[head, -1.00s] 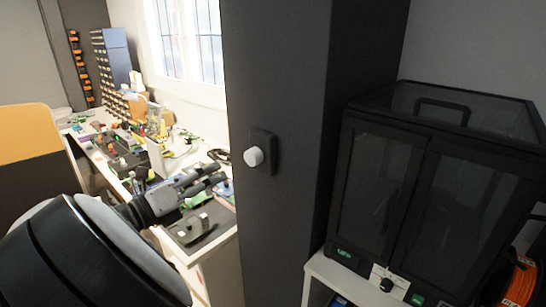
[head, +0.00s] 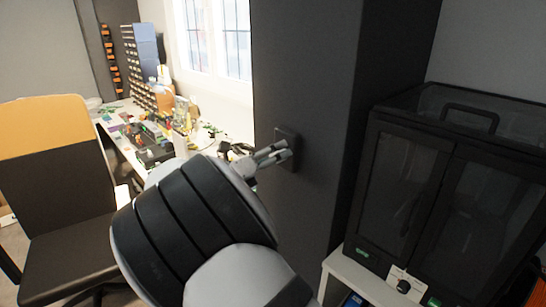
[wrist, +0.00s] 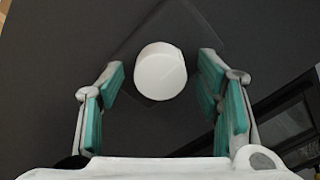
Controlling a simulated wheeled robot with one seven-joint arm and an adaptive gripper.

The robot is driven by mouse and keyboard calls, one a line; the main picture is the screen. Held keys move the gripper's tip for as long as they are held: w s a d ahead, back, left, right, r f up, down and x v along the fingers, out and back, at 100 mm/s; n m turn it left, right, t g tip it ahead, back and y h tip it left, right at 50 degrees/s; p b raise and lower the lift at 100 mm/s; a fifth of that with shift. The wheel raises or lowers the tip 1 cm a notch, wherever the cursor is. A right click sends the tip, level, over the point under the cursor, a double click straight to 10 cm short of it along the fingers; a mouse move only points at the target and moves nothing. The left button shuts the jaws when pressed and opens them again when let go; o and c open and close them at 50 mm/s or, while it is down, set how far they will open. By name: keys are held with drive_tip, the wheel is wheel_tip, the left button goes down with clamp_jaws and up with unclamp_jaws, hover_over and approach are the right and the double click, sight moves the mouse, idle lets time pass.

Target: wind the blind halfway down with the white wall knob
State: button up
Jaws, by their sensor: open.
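The white wall knob (wrist: 160,70) shows in the wrist view as a round white cylinder on a dark square plate (wrist: 146,35). My gripper (wrist: 162,84) is open, with one green-padded finger on each side of the knob and gaps on both sides. I cannot tell how deep the knob sits between the fingertips. In the head view my gripper (head: 275,153) is in front of the wall plate (head: 288,136) on the dark pillar, and it hides the knob. A window (head: 212,38) is at the upper left; no blind can be made out in it.
The dark pillar (head: 300,70) carries the plate. A black glass-doored cabinet (head: 400,190) stands on a white stand to the right. A cluttered workbench (head: 135,135) is behind my arm, and an office chair (head: 55,190) stands at the left.

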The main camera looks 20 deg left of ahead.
drive_tip(key=c, duration=1.2)
drive_tip(key=shift+o, duration=0.2)
drive_tip(key=shift+m, duration=0.3)
